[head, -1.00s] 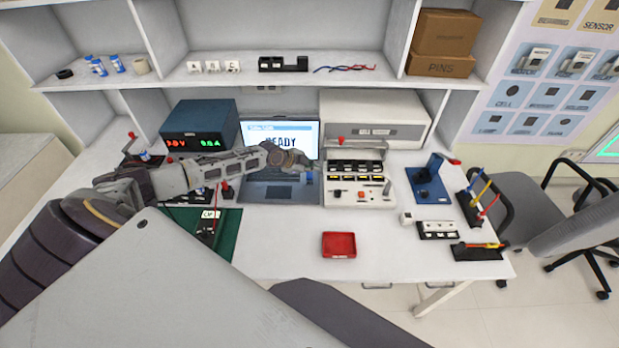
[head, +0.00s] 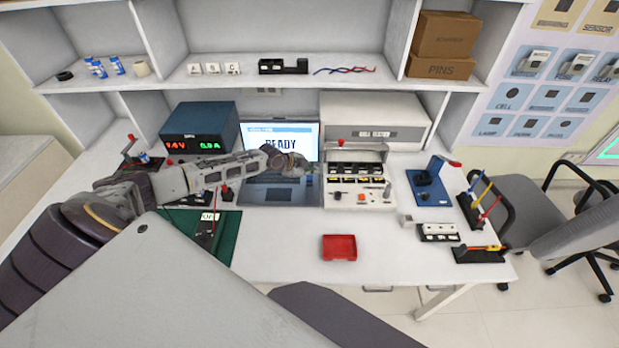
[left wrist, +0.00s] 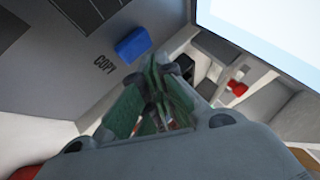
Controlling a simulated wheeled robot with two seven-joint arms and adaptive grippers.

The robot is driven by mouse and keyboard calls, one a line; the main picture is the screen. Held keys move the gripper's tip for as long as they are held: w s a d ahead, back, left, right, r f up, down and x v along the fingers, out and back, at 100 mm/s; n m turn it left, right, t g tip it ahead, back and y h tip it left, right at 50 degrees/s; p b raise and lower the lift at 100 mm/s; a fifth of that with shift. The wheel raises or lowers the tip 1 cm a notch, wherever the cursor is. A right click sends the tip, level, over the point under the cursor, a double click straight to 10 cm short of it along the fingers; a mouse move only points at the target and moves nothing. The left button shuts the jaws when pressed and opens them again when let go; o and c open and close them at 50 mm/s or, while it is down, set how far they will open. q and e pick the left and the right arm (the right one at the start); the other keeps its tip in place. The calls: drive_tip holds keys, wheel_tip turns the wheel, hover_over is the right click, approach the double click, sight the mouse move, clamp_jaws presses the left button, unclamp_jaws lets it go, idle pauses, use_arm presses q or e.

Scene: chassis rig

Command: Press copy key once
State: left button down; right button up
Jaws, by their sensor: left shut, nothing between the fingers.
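The blue copy key (left wrist: 133,44) sits on the grey laptop deck, with the printed word COPY beside it in the left wrist view. The laptop (head: 262,192) stands open on the bench with READY on its screen. My left gripper (head: 315,169) is over the right side of the laptop, by the edge of the white test unit. In the left wrist view its green-padded fingers (left wrist: 157,92) are shut and empty, a little below the key in the picture. I cannot tell the height of the fingertips over the deck. The key is not clear in the head view. My right gripper is not in view.
The white test unit (head: 358,197) with black slots stands right of the laptop. A blue power supply (head: 200,125) is behind left. A red tray (head: 339,247) lies in front, a green mat (head: 228,236) at left. The front of the bench around the tray is mostly clear.

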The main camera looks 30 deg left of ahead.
sight(311, 179)
use_arm(q)
drive_tip(key=shift+f+b, duration=0.9)
idle(1.9)
drive_tip(key=shift+r, duration=0.15)
idle(0.4)
drive_tip(key=shift+r+p, duration=0.6)
drive_tip(key=shift+r, duration=0.15)
drive_tip(key=shift+r+p, duration=1.75)
drive_tip(key=shift+r, duration=0.75)
